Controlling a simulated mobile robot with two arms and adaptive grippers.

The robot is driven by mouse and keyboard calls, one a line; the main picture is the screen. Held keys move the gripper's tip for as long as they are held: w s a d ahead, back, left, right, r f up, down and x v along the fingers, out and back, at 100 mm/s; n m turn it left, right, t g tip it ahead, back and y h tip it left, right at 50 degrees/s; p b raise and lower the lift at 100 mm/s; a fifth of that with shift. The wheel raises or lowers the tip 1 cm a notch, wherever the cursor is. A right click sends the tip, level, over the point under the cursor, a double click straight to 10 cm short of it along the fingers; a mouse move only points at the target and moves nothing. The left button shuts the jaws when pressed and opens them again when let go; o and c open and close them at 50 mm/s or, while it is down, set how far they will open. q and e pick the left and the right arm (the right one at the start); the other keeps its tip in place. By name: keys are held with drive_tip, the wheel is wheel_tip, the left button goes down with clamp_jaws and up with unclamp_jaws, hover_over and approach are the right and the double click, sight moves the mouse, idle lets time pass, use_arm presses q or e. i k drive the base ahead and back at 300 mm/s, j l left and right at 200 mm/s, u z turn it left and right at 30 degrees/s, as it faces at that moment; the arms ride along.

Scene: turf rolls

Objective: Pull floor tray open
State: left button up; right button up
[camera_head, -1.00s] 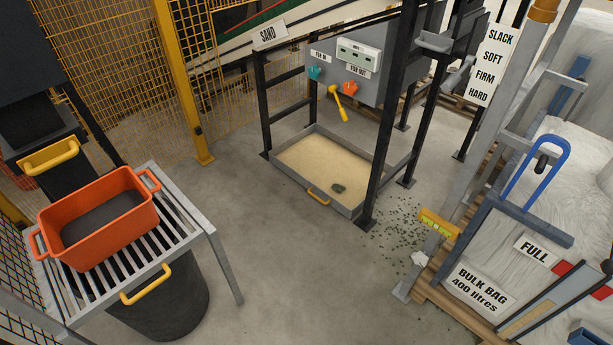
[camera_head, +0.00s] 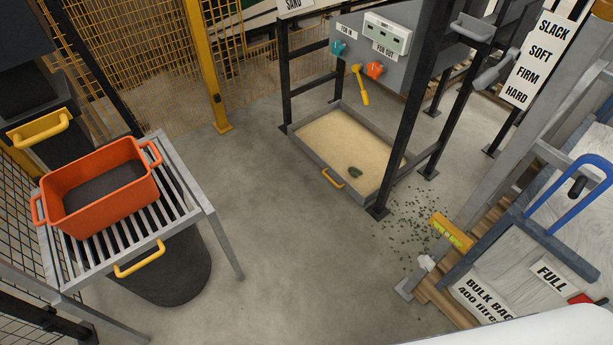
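The floor tray (camera_head: 310,147) is a shallow grey tray of pale sand on the floor, inside a black frame below a grey panel. A yellow handle (camera_head: 333,178) is on the tray's front side, facing the open floor. A black post stands in front of the tray's right end and hides part of it. Neither of my grippers is in view. A white rounded shape, seemingly part of my body, shows at the bottom right.
An orange tub (camera_head: 100,190) sits on a slatted grey stand (camera_head: 215,235) at left, over a dark bin (camera_head: 180,275). Dark crumbs (camera_head: 420,215) litter the floor right of the tray. A bulk bag frame (camera_head: 480,262) stands at right. The middle floor is clear.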

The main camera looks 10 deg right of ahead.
sight(336, 137)
drive_tip(key=i+l+u, duration=0.65)
drive_tip(key=u, duration=0.15)
